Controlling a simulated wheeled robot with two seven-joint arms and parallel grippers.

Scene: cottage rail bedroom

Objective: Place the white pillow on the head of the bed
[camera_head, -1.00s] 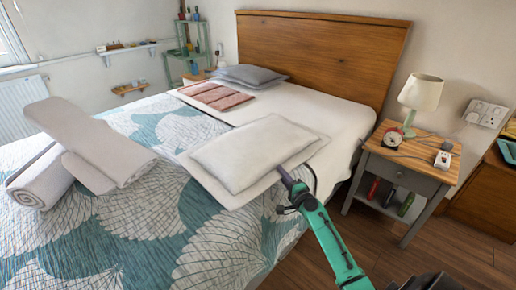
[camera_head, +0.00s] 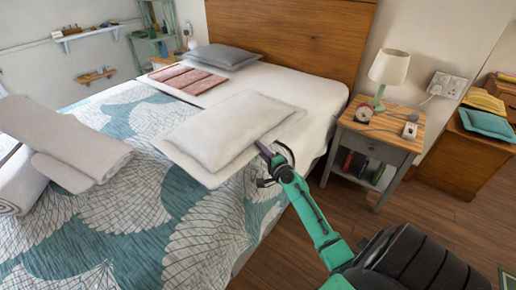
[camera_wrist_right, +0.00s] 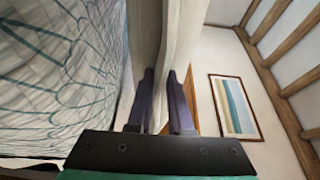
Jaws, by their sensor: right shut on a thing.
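The white pillow (camera_head: 226,130) is held flat over the near right side of the bed (camera_head: 130,115), in front of the bare white sheet. My right gripper (camera_head: 268,153) is shut on the pillow's near right edge. In the right wrist view both dark fingers (camera_wrist_right: 166,105) pinch the pillow's white edge (camera_wrist_right: 172,45). The head of the bed is marked by the wooden headboard (camera_head: 290,35). White sheet (camera_head: 300,88) lies bare in front of it on the right. My left gripper is not in view.
A grey pillow (camera_head: 222,57) and a folded pink blanket (camera_head: 188,79) lie at the bed's far left. A nightstand (camera_head: 385,138) with a lamp (camera_head: 388,70) stands right of the bed.

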